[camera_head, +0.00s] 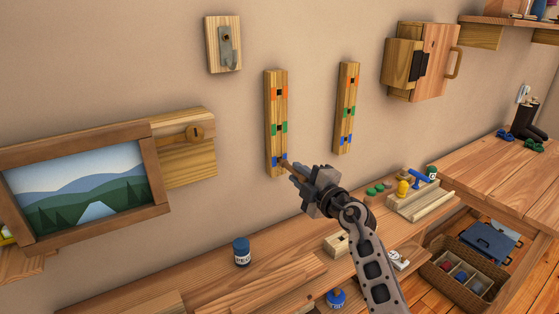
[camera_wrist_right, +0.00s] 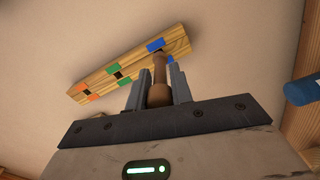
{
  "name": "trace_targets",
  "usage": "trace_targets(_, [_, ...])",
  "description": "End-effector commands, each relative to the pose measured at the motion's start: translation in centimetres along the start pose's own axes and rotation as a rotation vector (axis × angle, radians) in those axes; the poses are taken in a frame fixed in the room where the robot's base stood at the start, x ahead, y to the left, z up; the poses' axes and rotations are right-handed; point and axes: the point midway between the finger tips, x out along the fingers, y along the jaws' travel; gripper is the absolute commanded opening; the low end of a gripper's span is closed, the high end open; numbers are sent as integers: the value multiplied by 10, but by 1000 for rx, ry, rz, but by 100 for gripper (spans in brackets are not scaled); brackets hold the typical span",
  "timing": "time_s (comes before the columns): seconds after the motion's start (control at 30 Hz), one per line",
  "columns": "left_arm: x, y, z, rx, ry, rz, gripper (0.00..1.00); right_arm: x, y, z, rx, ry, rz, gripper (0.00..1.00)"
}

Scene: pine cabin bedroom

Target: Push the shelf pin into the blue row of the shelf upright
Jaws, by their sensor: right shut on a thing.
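Two wooden shelf uprights hang on the wall, a left one (camera_head: 276,125) and a right one (camera_head: 347,105), each with orange, green and blue marked rows. My right gripper (camera_head: 297,171) is at the lower end of the left upright, just right of its blue row. In the right wrist view it is shut on the brown shelf pin (camera_wrist_right: 159,82), whose thin end points at the blue row of an upright (camera_wrist_right: 128,68). The pin's tip covers that row's middle, so I cannot tell whether it touches or enters the hole. My left gripper is not in view.
A framed landscape picture (camera_head: 85,188) hangs at left, a hook board (camera_head: 224,45) above. Below is a wooden bench with a blue jar (camera_head: 241,251), a wooden rack (camera_head: 418,200) and small coloured items. A wall box (camera_head: 430,62) hangs at upper right. The wall around the uprights is clear.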

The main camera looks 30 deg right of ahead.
Motion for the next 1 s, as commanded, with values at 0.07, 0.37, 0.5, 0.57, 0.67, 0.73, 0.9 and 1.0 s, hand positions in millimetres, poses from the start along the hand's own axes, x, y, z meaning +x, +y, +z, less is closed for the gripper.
trace_targets(0.07, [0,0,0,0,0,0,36,2,1,0,0,1,1,2])
trace_targets(0.37, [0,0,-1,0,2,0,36,10,1,0,1,0,2,2])
trace_targets(0.5, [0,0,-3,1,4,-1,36,13,1,0,1,0,2,2])
trace_targets(0.57, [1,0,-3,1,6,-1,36,15,0,0,1,0,1,2])
trace_targets(0.67, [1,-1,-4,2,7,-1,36,17,0,0,0,0,1,2])
trace_targets(0.73, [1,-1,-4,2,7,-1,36,19,1,0,0,0,1,2])
trace_targets(0.9, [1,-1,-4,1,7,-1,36,19,0,0,0,0,1,48])
trace_targets(1.0, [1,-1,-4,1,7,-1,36,19,0,0,0,0,1,48])
